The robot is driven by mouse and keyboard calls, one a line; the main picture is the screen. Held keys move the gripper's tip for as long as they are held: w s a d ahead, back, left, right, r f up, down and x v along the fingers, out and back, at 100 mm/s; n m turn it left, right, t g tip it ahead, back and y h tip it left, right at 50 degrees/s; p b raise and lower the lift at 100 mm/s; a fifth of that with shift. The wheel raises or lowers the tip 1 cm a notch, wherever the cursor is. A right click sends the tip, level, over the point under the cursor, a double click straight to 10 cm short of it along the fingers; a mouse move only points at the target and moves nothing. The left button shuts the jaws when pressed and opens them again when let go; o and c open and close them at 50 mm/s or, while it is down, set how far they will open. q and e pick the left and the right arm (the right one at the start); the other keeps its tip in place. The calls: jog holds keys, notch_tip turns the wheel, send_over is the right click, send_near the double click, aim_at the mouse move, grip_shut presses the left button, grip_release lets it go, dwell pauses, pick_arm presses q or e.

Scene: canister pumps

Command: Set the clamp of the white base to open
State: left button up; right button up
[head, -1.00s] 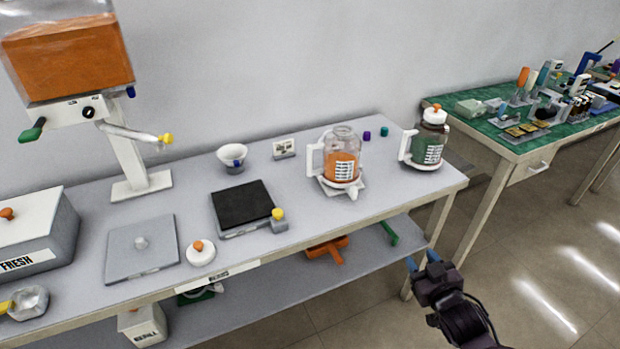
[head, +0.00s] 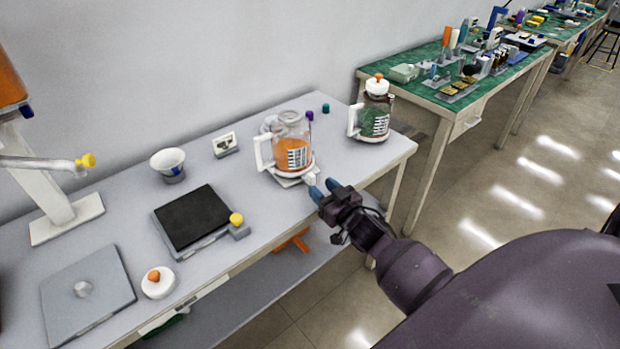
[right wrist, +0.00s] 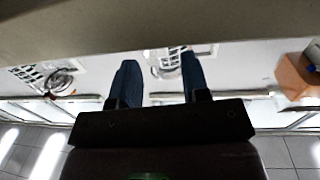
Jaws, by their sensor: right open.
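The white base (head: 283,181) sits on the grey table under a clear canister of orange contents (head: 293,155) with a white handle. A small white part, perhaps the clamp lever (head: 310,179), sticks out at the base's front right; its setting is too small to tell. My right gripper (head: 324,189) is open, its blue fingertips just right of that part in the head view. I cannot tell whether they touch it. In the right wrist view the two blue fingers (right wrist: 158,82) are apart, with whitish shapes beyond them. My left gripper is not in view.
A green-filled canister (head: 374,117) with an orange-knobbed lid stands behind to the right. A black-topped scale (head: 193,217), a white bowl (head: 168,161) and a round white lid (head: 158,284) stand to the left. Purple (head: 310,115) and teal (head: 326,107) pieces lie behind.

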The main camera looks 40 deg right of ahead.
aim_at(314, 180)
jog(key=shift+w+b, duration=0.3)
jog(key=shift+w, duration=2.45)
grip_shut()
